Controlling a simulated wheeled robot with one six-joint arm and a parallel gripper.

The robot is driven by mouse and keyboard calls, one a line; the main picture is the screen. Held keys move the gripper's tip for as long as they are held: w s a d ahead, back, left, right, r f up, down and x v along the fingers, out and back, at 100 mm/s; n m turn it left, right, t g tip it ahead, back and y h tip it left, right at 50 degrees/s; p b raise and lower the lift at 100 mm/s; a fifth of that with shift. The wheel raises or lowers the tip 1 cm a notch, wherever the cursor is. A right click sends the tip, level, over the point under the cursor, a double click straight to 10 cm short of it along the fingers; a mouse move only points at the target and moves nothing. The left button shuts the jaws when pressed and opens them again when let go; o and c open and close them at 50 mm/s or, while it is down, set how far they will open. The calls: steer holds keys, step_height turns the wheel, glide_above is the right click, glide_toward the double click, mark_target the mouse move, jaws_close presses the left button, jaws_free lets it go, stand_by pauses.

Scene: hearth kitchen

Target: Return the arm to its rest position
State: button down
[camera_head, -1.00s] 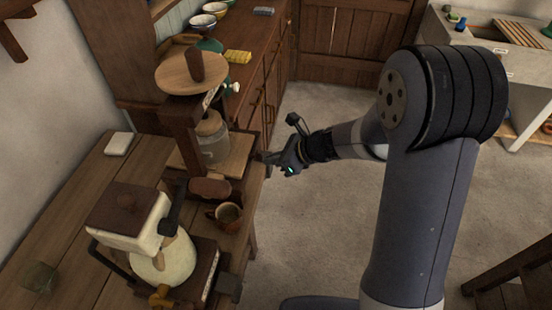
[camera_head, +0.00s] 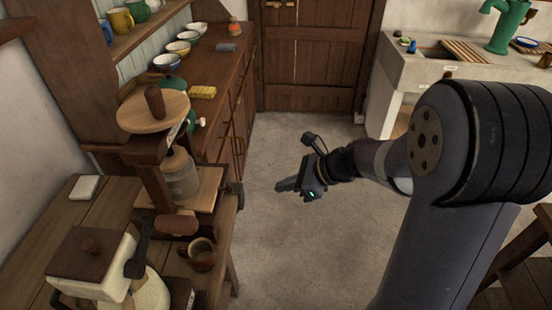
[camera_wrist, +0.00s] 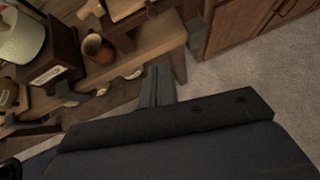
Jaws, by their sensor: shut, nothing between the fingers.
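My gripper (camera_head: 288,186) is shut and empty in the head view. It hangs over the open floor, to the right of the wooden table and apart from it. My arm reaches in from the right side of the picture. In the wrist view the shut fingers (camera_wrist: 157,88) point toward the table's edge, with floor beside them.
The wooden table (camera_head: 104,210) at left holds a cream and brown machine (camera_head: 95,262), a brown mug (camera_head: 203,254) and a glass jar (camera_head: 181,175) in a wooden stand. A dresser with bowls stands behind. A stone sink (camera_head: 437,70) is at back right. The middle floor (camera_head: 285,230) is clear.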

stand_by(0.3)
steer(key=a+r+x, duration=0.1)
steer(key=r+x, duration=0.1)
steer(key=x, duration=1)
steer(key=shift+w+a, duration=0.25)
steer(key=shift+a, duration=0.15)
